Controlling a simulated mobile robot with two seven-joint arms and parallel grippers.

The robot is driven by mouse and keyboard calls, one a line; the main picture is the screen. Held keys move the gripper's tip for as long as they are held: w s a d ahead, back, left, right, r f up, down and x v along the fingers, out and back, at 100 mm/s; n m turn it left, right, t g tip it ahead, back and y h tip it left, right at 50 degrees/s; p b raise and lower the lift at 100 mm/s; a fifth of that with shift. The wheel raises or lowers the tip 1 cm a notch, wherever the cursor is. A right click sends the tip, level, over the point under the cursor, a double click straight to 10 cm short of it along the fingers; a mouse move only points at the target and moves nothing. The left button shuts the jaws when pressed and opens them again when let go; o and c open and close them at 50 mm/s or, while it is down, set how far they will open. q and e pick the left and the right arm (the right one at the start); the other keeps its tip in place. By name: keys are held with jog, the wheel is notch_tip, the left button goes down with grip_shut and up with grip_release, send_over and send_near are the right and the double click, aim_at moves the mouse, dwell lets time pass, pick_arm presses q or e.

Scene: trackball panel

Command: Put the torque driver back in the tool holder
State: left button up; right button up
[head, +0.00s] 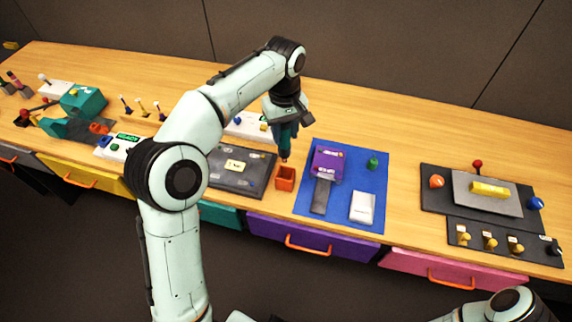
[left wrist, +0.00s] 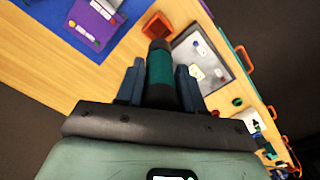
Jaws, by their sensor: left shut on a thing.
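My left gripper (head: 286,120) is shut on the torque driver (head: 284,144), which has a teal grip and dark ends. The driver hangs upright, tip down, just above and behind the orange tool holder (head: 285,178), a small open square box on the table. In the left wrist view the driver (left wrist: 160,68) sits between the two fingers of the gripper (left wrist: 159,72), and its far end points towards the tool holder (left wrist: 157,23), seemingly apart from it. My right gripper is out of view; only part of that arm shows at the lower right.
A dark panel (head: 257,172) lies left of the holder. A blue mat (head: 341,210) with a purple device (head: 327,160), a white box (head: 362,207) and a green knob (head: 373,163) lies right. Wooden table (head: 400,165) is bare between mat and right panel.

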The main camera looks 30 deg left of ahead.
pick_arm(q)
jog(key=b, duration=0.1)
send_over(286, 161)
jog(key=f, duration=0.6)
jog(key=shift+w+a+f, duration=0.2)
jog(key=shift+w+f, duration=0.05)
jog(key=shift+f, duration=0.1)
jog(key=shift+f+b, duration=0.35)
jog(key=shift+f, duration=2.3)
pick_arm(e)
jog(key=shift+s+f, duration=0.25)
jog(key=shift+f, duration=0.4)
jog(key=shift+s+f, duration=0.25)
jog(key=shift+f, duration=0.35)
pick_arm(q)
jog(key=shift+f, duration=0.1)
jog(key=shift+w+f, duration=0.1)
jog(key=shift+f, duration=0.05)
jog(key=o, duration=1)
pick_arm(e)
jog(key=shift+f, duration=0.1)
pick_arm(q)
notch_tip(286, 161, up, 12)
jog(key=shift+r+p, duration=0.2)
jog(key=shift+p, duration=0.9)
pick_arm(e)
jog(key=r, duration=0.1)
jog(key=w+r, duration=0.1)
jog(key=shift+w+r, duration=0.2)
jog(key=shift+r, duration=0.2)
